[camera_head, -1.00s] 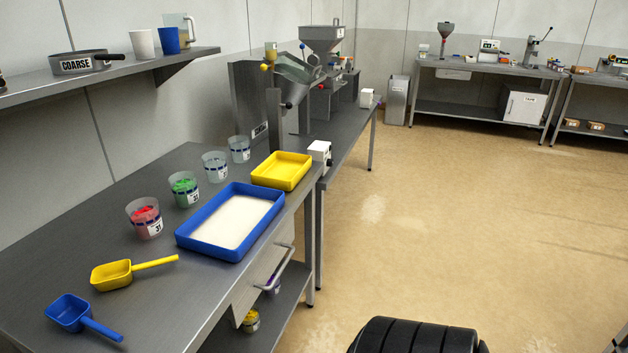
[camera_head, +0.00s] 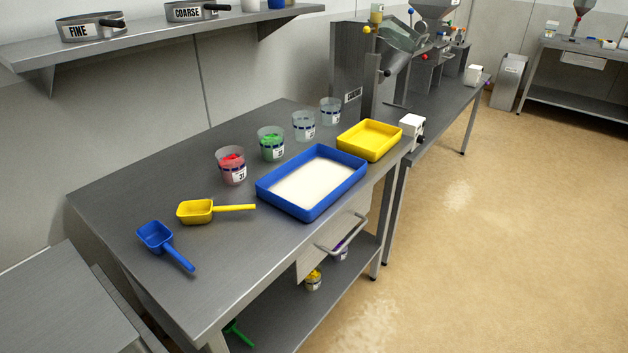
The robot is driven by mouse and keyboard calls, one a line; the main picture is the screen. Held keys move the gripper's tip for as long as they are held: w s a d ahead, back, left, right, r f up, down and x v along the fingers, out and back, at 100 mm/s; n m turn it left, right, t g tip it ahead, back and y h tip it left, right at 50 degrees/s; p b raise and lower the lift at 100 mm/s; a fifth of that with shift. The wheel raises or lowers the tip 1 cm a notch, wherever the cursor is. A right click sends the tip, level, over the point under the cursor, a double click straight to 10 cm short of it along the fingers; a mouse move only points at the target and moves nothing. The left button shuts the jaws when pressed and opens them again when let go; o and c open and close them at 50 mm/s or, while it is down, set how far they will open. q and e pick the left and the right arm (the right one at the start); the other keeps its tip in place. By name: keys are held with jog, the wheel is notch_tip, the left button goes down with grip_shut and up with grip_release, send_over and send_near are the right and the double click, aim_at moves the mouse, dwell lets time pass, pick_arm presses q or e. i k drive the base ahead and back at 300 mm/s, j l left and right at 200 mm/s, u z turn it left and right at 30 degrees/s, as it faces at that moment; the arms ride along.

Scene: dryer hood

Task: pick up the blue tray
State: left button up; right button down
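The blue tray (camera_head: 285,205) lies flat on the grey metal table (camera_head: 225,275), near its front edge. It is a shallow rectangular tray with a whitish layer covering its bottom. Its right end is close to a yellow tray (camera_head: 345,147). Neither of my grippers shows in the head view.
Beakers with red (camera_head: 231,168) and green (camera_head: 271,145) contents and two paler beakers stand behind the tray. A yellow scoop (camera_head: 197,212) and a blue scoop (camera_head: 155,237) lie to its left. A drawer handle (camera_head: 342,236) sticks out below the front edge. Floor at right is clear.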

aim_at(304, 187)
jog(key=i+l+u, duration=0.15)
jog(key=u, duration=0.35)
jog(key=i+l+u, duration=0.1)
jog(key=l+u, duration=0.55)
jog(key=u, duration=0.3)
jog(key=i+l, duration=0.05)
